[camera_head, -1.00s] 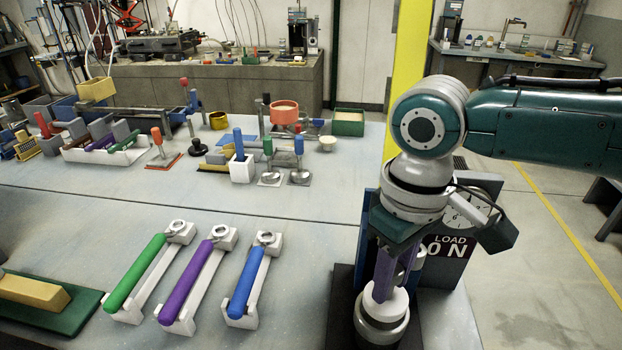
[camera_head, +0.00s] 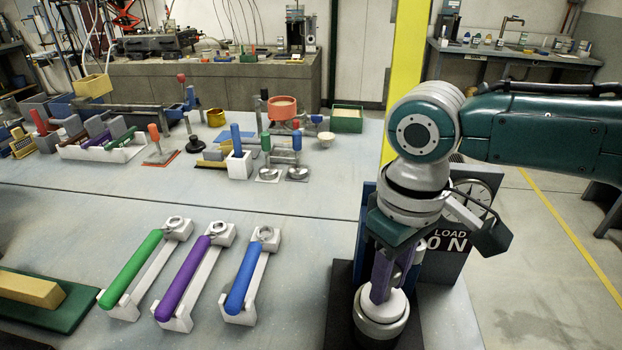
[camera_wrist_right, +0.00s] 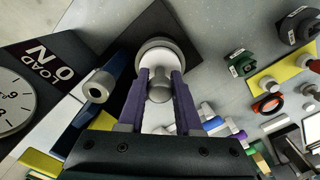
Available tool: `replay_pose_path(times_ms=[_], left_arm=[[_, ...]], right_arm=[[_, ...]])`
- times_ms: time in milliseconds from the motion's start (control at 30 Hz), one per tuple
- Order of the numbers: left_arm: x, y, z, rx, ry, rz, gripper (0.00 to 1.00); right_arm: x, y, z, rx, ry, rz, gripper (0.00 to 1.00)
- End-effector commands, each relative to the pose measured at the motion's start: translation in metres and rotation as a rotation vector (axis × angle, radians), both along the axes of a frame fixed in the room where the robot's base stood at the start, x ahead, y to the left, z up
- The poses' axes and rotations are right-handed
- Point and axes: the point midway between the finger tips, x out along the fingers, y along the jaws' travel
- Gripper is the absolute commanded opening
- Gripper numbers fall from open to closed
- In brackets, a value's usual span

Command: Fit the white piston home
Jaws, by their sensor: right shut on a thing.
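The white piston (camera_head: 384,303) is at the mouth of a grey metal cylinder (camera_head: 380,328) on a black base, at the lower right of the head view. Its white top shows at the cylinder's rim; how deep it sits is hidden. My right gripper (camera_head: 381,294) comes down from above with purple fingers, shut on the piston's top. In the right wrist view the fingers (camera_wrist_right: 160,92) close around a grey rounded knob on the piston, with the cylinder's grey ring (camera_wrist_right: 174,46) around the white part. My left gripper is out of view.
A load panel (camera_head: 448,243) with a dial (camera_head: 474,196) stands right behind the cylinder and reads 0 N. Green, purple and blue handled tools (camera_head: 245,280) lie on white holders to the left. Bench space between them and the cylinder is clear.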

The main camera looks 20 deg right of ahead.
Motion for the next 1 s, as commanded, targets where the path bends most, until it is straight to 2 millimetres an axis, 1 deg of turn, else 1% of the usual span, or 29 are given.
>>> replay_pose_path(times_ms=[933,967,1000], left_arm=[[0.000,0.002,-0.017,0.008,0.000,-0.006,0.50],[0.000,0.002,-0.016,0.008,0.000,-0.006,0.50],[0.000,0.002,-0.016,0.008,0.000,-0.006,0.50]], right_arm=[[0.000,0.000,-0.025,0.000,0.000,0.000,0.00],[0.000,0.000,-0.024,0.000,0.000,0.000,0.34],[0.000,0.000,-0.024,0.000,0.000,0.000,0.39]])
